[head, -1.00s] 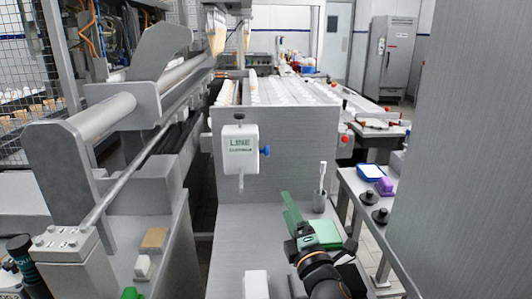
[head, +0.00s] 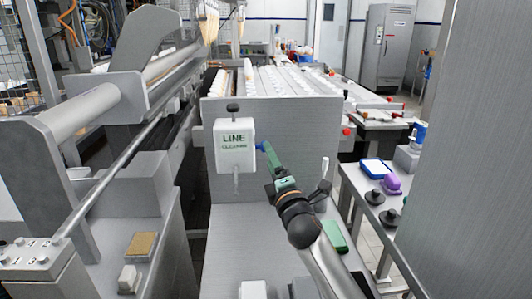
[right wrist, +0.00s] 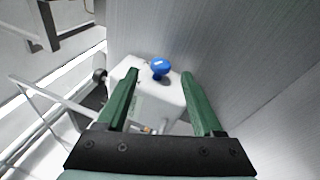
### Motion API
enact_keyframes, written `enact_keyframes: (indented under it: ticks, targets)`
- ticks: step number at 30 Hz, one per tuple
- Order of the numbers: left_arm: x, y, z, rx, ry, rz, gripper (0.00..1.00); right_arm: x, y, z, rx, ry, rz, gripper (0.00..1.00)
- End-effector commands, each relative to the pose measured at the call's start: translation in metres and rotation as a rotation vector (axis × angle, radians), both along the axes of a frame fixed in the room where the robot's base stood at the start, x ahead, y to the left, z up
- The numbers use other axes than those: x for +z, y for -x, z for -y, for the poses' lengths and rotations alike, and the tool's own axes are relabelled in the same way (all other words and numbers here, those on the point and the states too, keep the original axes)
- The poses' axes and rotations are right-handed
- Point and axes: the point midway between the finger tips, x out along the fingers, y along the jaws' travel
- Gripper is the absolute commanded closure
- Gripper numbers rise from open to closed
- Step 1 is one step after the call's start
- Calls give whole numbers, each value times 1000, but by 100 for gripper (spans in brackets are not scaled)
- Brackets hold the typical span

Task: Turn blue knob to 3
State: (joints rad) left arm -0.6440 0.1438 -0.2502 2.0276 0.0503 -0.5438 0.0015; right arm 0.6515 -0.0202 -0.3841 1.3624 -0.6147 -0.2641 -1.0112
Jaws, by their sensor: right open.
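The blue knob (head: 259,146) sticks out of the right side of a white box (head: 234,160) labelled "LINE", mounted on the grey panel. In the right wrist view the blue knob (right wrist: 161,65) lies ahead of the fingertips, in the gap between them. My right gripper (head: 268,153), with green fingers, is close to the knob in the head view. In the right wrist view the right gripper (right wrist: 160,76) is open and empty, with its fingers apart from the knob. The knob's dial marks cannot be read. My left gripper is not in view.
A dark knob (head: 233,107) tops the box and a lever hangs below it. A brush in a holder (head: 323,185) and a green block (head: 334,236) are on the grey surface at right. A side table (head: 370,205) holds blue and purple items. A large grey panel (head: 470,180) fills the right.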

Motion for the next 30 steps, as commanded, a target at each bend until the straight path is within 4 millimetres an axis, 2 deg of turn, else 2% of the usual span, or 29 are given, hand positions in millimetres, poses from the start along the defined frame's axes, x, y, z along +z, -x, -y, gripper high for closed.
enact_keyframes:
  ticks: [3, 9, 23, 30]
  targets:
    - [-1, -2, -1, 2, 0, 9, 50, 3, -16, -4, 0, 0, 1, 32]
    - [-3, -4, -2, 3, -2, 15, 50, 7, -33, -7, 0, 0, 0, 32]
    - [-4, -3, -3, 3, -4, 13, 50, 9, -40, -9, 0, 0, -1, 32]
    - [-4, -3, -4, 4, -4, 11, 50, 9, -40, -9, 0, 0, -1, 58]
